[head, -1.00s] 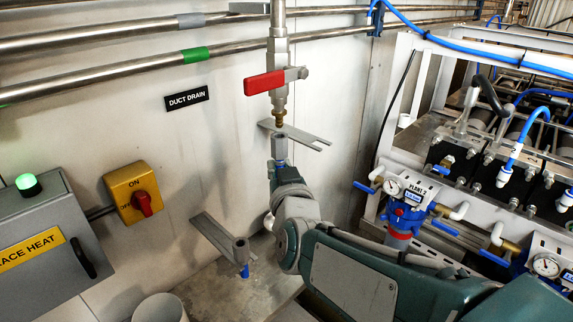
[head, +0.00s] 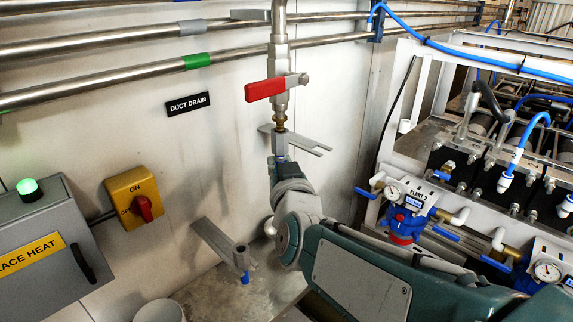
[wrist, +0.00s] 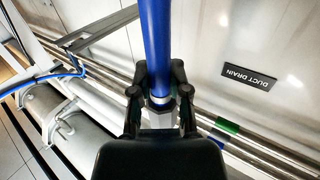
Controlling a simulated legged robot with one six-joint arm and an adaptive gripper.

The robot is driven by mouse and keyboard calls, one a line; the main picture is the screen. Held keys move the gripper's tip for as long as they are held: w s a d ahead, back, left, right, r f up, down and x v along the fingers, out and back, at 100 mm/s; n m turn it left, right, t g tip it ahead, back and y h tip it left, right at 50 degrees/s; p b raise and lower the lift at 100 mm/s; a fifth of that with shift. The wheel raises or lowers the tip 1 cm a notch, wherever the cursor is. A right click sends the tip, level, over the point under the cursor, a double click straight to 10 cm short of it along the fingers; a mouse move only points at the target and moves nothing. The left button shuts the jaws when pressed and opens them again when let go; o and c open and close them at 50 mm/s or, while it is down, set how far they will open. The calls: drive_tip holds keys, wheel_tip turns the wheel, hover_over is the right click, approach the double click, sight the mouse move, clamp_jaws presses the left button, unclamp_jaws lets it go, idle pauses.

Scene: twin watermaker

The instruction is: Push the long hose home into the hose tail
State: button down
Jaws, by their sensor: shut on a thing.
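My gripper (wrist: 160,95) is shut on the blue long hose (wrist: 157,45). In the wrist view, the hose runs from the top edge down between the two dark fingers. A pale band and a grey hex fitting (wrist: 160,118) show at its end between the fingers. In the head view, the brass-coloured hose tail (head: 279,127) is below the red-handled valve (head: 278,87) on the vertical pipe. My gripper (head: 281,158) is upright just below the grey bracket (head: 300,142), in line with that pipe. My wrist hides most of the hose there, and I cannot tell how deep it sits.
A second grey bracket (head: 225,245) with a blue-tipped tube juts from the wall at lower left. The yellow isolator switch (head: 137,197) and grey heat box (head: 45,245) are at left. The white plant frame (head: 430,110) with blue filters stands close at right.

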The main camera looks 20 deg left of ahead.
drive_tip(key=shift+r, duration=0.9)
drive_tip(key=c, duration=0.5)
unclamp_jaws()
drive_tip(key=shift+c, duration=0.2)
drive_tip(key=shift+s, duration=0.1)
drive_tip(key=v, duration=1.1)
drive_tip(key=shift+s+d, duration=0.25)
drive_tip(key=shift+s, duration=0.05)
drive_tip(key=shift+f, duration=0.1)
